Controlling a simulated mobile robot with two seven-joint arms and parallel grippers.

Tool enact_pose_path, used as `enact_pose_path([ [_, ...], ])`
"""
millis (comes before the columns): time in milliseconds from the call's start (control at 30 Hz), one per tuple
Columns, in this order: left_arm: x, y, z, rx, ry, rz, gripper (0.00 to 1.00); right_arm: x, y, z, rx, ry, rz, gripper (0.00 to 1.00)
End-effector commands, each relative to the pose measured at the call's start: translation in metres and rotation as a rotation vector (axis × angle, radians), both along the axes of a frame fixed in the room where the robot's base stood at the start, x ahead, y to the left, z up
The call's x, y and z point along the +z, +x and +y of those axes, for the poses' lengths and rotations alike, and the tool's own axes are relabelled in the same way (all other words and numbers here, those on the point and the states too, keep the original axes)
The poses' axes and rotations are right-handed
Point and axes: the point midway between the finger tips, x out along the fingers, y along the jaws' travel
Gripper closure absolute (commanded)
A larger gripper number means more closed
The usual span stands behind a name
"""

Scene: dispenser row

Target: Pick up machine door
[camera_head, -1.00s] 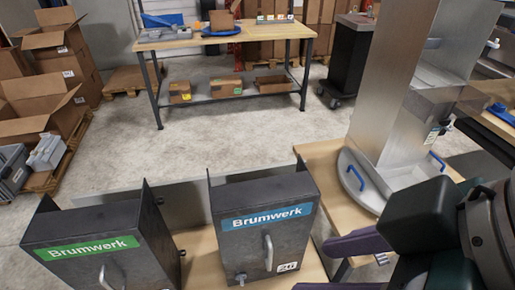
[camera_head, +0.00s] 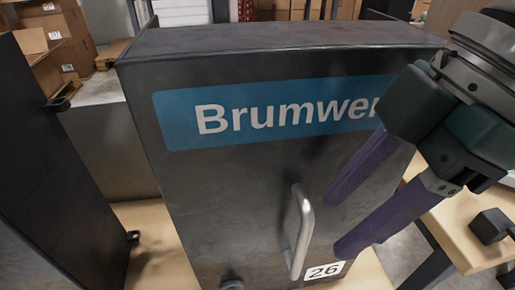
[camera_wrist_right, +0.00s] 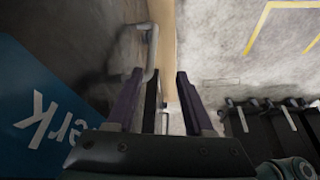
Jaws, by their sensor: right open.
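The machine door (camera_head: 230,190) is a dark metal panel with a blue "Brumwerk" label (camera_head: 270,108), a silver bar handle (camera_head: 299,232) and a "26" sticker (camera_head: 323,271). It fills the middle of the head view. My right gripper (camera_head: 335,225) is open, its two purple fingers pointing at the handle from the right. The fingertips look close to the handle, apart from it as far as I can tell. In the right wrist view the handle (camera_wrist_right: 151,45) lies ahead of the open fingers (camera_wrist_right: 158,78), nearer the left one. My left gripper is not in view.
Another dark panel (camera_head: 50,170) stands at the left, with a gap between. A wooden table (camera_head: 465,225) with a black object (camera_head: 490,226) is at the right. Cardboard boxes (camera_head: 58,40) stand at the back left.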

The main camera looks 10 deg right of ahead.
Motion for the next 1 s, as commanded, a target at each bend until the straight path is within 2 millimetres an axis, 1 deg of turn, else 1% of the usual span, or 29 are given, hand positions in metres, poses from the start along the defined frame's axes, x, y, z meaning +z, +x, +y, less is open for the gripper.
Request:
enact_pose_path([
  [33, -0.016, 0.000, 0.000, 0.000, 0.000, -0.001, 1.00, -0.015, 0.002, -0.003, -0.002, -0.004, 0.001, 0.48],
  [67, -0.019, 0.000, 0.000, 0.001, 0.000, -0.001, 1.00, -0.017, 0.002, -0.005, -0.001, -0.006, 0.003, 0.48],
  [167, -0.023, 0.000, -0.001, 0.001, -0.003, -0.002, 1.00, -0.021, 0.003, -0.006, -0.002, -0.008, 0.008, 0.48],
  [267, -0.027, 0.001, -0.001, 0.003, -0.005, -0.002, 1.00, -0.029, 0.003, -0.004, -0.002, -0.007, 0.011, 0.48],
  [433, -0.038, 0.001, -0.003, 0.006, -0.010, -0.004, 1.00, -0.054, 0.005, 0.006, -0.002, -0.007, 0.011, 0.48],
  [567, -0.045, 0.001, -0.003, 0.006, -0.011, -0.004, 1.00, -0.067, 0.007, 0.012, -0.001, -0.008, 0.008, 0.48],
  [733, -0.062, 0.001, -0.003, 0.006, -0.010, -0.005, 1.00, -0.094, 0.014, 0.021, -0.001, -0.008, 0.009, 0.48],
  [800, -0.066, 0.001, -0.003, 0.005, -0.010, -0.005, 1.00, -0.102, 0.015, 0.024, -0.001, -0.008, 0.009, 0.48],
  [900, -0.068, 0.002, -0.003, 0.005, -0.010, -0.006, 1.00, -0.109, 0.016, 0.028, -0.001, -0.007, 0.009, 0.48],
  [1000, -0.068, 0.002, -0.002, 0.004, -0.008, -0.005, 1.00, -0.110, 0.016, 0.029, -0.001, -0.008, 0.008, 0.48],
])
